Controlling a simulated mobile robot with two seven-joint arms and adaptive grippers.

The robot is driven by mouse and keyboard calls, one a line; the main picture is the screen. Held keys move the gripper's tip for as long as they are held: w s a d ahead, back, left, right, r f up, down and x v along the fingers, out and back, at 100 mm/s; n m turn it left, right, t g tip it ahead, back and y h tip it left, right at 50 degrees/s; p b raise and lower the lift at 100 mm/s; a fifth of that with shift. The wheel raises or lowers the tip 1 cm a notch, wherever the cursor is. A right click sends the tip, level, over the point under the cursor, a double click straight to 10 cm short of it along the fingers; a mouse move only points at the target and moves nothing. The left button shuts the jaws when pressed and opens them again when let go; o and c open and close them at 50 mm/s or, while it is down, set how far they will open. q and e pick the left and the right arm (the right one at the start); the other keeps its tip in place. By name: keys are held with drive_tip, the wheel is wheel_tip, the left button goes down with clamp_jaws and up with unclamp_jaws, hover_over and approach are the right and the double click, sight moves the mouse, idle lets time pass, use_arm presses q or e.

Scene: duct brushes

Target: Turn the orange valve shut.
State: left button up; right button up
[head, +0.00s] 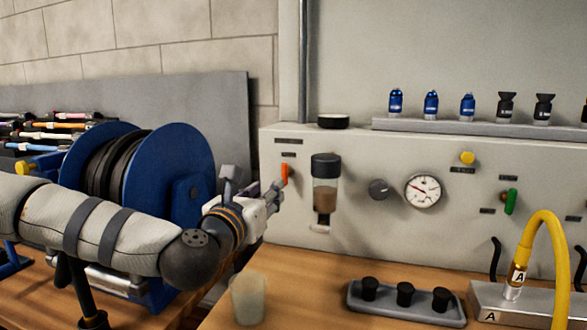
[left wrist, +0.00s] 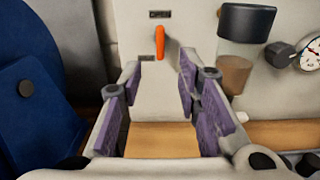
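The orange valve (head: 285,172) is a small lever handle on the front of the pale grey panel. In the left wrist view the orange valve (left wrist: 160,42) stands vertical, with one small label above it and another beside its lower end. My left gripper (head: 277,190) is at the panel, close to the lever, which partly hides behind its fingers in the head view. In the left wrist view my left gripper (left wrist: 158,92) is open, its purple-padded fingers apart and empty, with the lever ahead between their tips. Contact cannot be told. My right gripper is not in view.
A blue hose reel (head: 180,165) stands beside my left arm. Right of the valve are a filter bowl (head: 325,185), a dark knob (head: 378,189), a gauge (head: 423,190) and a green lever (head: 511,202). A tray (head: 400,308) and translucent cup (head: 248,298) stand on the wooden bench.

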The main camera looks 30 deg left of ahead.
sight(283, 173)
use_arm(q)
drive_tip(key=x, duration=1)
drive_tip(key=shift+w+r, duration=0.15)
drive_tip(key=shift+w, duration=0.2)
clamp_jaws()
